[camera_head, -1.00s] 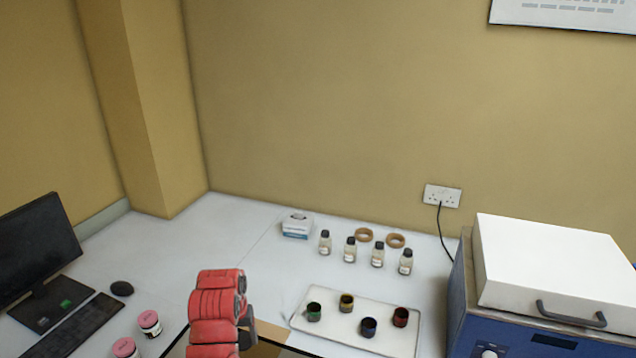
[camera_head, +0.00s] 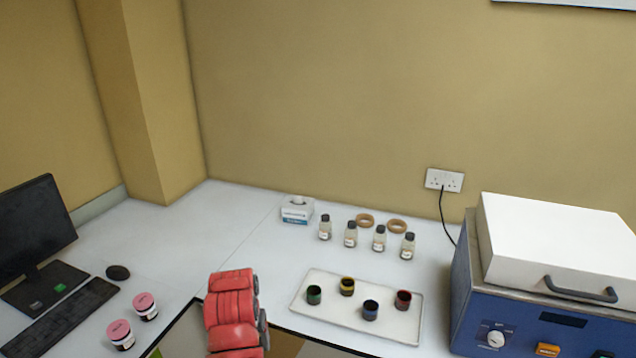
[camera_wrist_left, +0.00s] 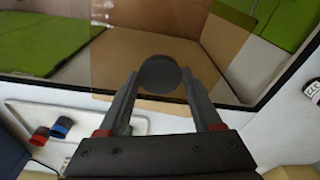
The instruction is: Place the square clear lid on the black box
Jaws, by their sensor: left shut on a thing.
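My left gripper (camera_wrist_left: 160,85) is shut on the dark round knob (camera_wrist_left: 160,75) of the square clear lid (camera_wrist_left: 115,60). The lid looks like a tinted see-through sheet in the left wrist view. It overlaps the near rim of the black box (camera_wrist_left: 285,75); I cannot tell whether they touch. Green and tan surfaces show inside the box. In the head view, only the black edge of the box (camera_head: 300,337) shows at the bottom, and my red left arm (camera_head: 232,310) hides the gripper and most of the lid. My right gripper is out of view.
A white tray (camera_head: 408,333) with several small coloured cups lies right of my arm. Several bottles, two rings and a tissue box (camera_head: 297,210) stand behind. A blue machine (camera_head: 470,325) is at right. Two pink-lidded jars and a keyboard (camera_head: 60,318) are at left.

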